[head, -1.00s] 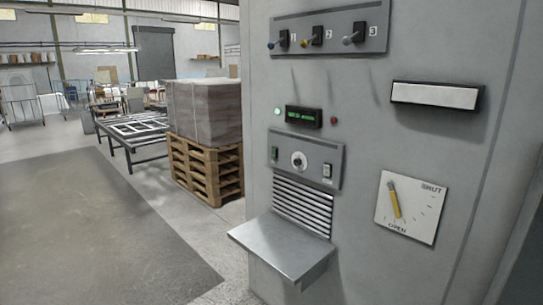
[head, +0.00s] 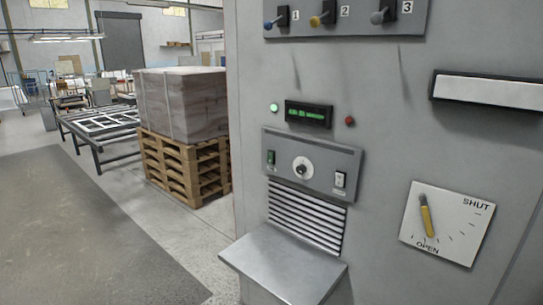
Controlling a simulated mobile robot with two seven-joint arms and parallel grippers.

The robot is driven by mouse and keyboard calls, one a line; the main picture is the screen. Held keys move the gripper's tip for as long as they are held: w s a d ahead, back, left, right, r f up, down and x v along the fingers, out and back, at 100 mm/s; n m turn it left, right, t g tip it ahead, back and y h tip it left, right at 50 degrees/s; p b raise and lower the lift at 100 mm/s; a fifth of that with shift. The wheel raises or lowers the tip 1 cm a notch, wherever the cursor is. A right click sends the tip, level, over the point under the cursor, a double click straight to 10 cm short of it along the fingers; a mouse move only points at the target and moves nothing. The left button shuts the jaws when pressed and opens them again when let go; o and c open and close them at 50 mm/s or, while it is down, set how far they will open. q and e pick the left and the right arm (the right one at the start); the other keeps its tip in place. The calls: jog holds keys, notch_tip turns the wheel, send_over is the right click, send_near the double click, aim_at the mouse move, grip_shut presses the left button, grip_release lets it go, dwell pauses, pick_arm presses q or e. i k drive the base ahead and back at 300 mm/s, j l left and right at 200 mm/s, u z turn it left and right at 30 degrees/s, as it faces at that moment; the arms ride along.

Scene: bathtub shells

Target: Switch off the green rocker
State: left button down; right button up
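The green rocker (head: 271,157) is a small upright switch at the left end of a grey control plate (head: 322,168) on the front of a grey cabinet. A round white dial (head: 302,169) sits in the middle of the plate. A white rocker (head: 340,180) sits at its right end. The green rocker is too small to tell which side is pressed. Neither of my grippers shows in the head view.
A metal shelf (head: 283,262) juts out below louvres (head: 305,213). Above are a green display (head: 309,114), three numbered levers (head: 329,15) and a green lamp (head: 274,107). A yellow-handled dial (head: 426,216) is at right. A loaded pallet (head: 187,167) stands left; floor (head: 60,225) before it is clear.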

aim_at(270, 155)
jog(key=i+j+z, duration=0.15)
jog(key=i+j, duration=0.2)
jog(key=i+j+z, duration=0.2)
jog(key=i+j, duration=0.15)
jog(key=i+j+z, duration=0.15)
jog(key=i+j, duration=0.15)
jog(key=j, duration=0.25)
